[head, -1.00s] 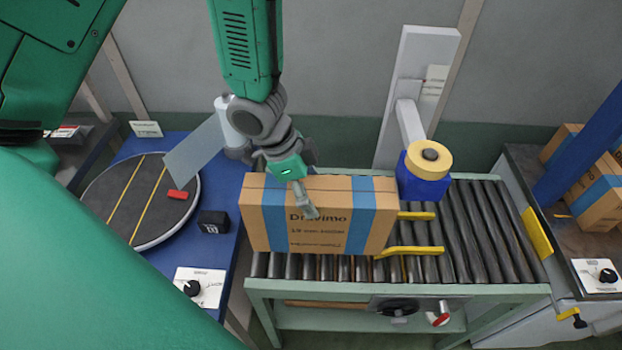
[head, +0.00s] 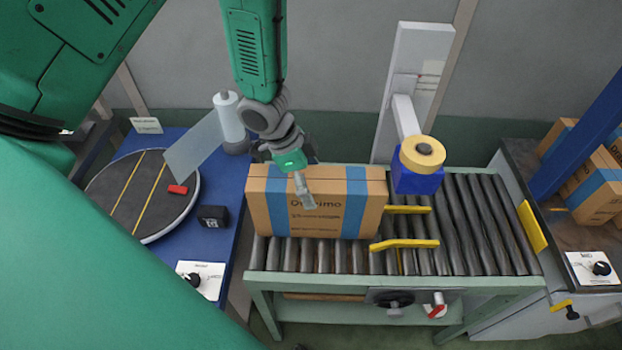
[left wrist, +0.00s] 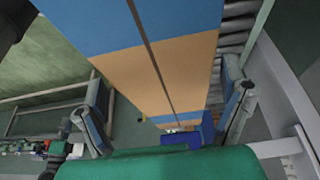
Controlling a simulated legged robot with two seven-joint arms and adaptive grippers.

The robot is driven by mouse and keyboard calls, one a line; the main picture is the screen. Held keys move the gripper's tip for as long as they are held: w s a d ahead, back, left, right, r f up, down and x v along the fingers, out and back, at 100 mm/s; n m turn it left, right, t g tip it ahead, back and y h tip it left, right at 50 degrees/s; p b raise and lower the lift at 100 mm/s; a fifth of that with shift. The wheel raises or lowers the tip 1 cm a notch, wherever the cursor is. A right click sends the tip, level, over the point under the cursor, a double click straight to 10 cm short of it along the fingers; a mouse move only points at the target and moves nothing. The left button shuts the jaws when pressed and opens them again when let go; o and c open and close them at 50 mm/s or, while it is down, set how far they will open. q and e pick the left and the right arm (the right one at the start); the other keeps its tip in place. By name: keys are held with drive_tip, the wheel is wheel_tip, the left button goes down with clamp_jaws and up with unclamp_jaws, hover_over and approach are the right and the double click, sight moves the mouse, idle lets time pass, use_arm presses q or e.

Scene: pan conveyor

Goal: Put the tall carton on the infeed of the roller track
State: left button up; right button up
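The tall carton (head: 327,222), brown with blue bands and black print, is upright over the left end of the roller track (head: 400,283). Its lower edge appears at the rollers; I cannot tell whether it fully rests on them. My left gripper (head: 304,190) is over the carton's top, with one finger down the printed front face. In the left wrist view the carton's top (left wrist: 165,60) lies between both fingers, which appear to be against its sides. My right gripper is not in view.
More cartons (head: 595,185) are at far right.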

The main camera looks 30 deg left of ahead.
use_arm(q)
drive_tip(key=shift+d, duration=0.2)
drive_tip(key=shift+w+r, duration=0.1)
drive_tip(key=shift+r, duration=0.1)
drive_tip(key=v, duration=0.3)
drive_tip(key=p+v, duration=0.1)
drive_tip(key=v, duration=0.3)
drive_tip(key=p+v, duration=0.1)
drive_tip(key=v, duration=0.2)
drive_tip(key=shift+a+r, duration=0.1)
drive_tip(key=shift+a, duration=0.35)
drive_tip(key=shift+s+r+p, duration=0.2)
drive_tip(key=shift+r+p, duration=0.1)
drive_tip(key=shift+r, duration=0.4)
drive_tip(key=shift+a+f, duration=0.1)
drive_tip(key=shift+a, duration=0.25)
